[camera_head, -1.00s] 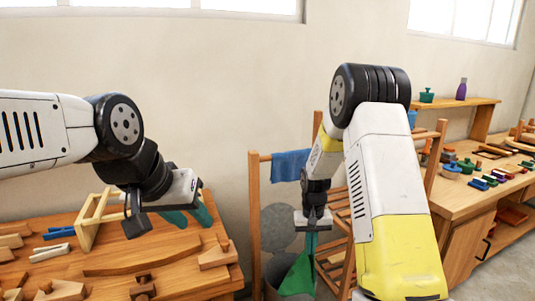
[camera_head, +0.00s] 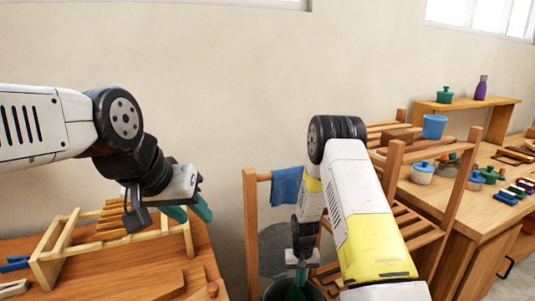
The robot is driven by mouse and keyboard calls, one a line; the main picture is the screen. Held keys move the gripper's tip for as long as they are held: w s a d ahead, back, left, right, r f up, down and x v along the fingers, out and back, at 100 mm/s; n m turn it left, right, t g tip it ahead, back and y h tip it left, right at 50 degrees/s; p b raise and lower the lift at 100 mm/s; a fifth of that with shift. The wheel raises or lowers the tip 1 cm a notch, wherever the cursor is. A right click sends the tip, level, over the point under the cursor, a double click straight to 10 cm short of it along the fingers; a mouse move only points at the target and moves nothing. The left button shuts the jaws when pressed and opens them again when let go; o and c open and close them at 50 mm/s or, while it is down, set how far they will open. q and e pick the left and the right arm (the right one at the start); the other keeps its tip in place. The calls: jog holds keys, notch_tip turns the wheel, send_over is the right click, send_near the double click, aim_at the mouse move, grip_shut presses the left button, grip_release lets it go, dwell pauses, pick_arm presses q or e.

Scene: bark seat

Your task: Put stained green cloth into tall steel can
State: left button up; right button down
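The tall steel can (camera_head: 269,287) stands at the bottom centre, cut off by the picture edge, with its dark mouth partly in view. My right gripper (camera_head: 297,281) points down at the can's mouth. A bit of green shows at its fingers, and I cannot tell cloth from finger there. The rest of the stained green cloth is hidden or out of the picture.
The wooden rack (camera_head: 60,250) stands on the left workbench (camera_head: 125,282). A blue cloth (camera_head: 287,185) hangs on a wooden stand (camera_head: 250,225) behind the can. A shelf with a blue cup (camera_head: 434,127) and a bench with several pots are at the right.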

jog(key=shift+f, duration=3)
jog(key=c, duration=1)
grip_release()
jog(key=o, duration=0.7)
jog(key=shift+r, duration=0.1)
jog(key=shift+r, duration=2.7)
jog(key=shift+f, duration=0.1)
